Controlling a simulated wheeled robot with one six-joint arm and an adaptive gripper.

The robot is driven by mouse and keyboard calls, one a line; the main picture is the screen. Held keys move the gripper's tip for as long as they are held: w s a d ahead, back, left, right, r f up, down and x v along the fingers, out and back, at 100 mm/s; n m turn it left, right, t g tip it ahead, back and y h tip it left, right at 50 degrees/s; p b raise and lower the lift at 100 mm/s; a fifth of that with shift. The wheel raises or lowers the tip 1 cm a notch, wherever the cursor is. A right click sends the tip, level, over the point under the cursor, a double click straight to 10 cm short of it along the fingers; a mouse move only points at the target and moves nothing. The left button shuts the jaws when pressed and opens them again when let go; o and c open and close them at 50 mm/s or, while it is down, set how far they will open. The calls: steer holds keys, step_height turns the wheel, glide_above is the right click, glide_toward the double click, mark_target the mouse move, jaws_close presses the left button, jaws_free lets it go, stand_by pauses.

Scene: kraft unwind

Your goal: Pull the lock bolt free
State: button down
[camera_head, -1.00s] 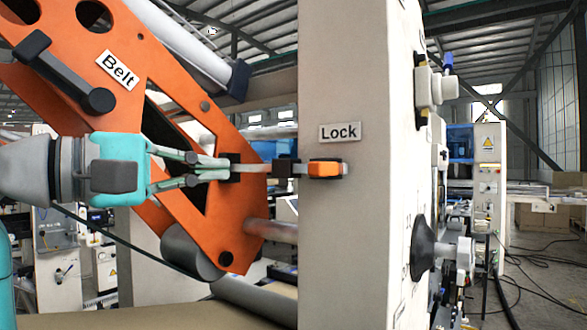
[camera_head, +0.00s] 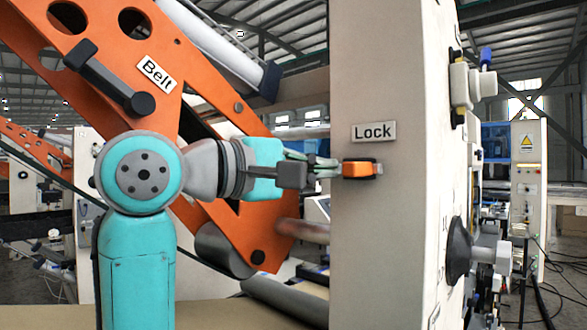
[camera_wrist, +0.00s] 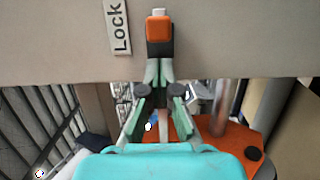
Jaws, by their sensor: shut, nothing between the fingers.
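The lock bolt has an orange handle (camera_head: 358,169) on a dark mount, on the cream post (camera_head: 395,240) just below the "Lock" label (camera_head: 374,132). The handle also shows in the wrist view (camera_wrist: 159,28). My gripper (camera_head: 333,168) is shut and empty, level with the handle and just left of it, pointing at it. In the wrist view the fingertips (camera_wrist: 158,72) meet right below the dark block under the handle; I cannot tell whether they touch it. The bolt's bar, left of the post, is hidden behind my gripper.
The orange swing arm labelled "Belt" (camera_head: 215,115) runs diagonally behind my gripper, with a roller (camera_head: 222,250) near its lower end. Knobs and a black suction-cup-like part (camera_head: 458,250) stick out from the post's right side. Cables lie on the floor at right.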

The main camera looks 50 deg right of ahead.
mark_target(360, 170)
steer(key=shift+s+d, duration=0.1)
steer(key=shift+s, duration=0.7)
steer(key=shift+s+d, duration=0.1)
steer(key=shift+s, duration=2.2)
steer(key=shift+f, duration=0.1)
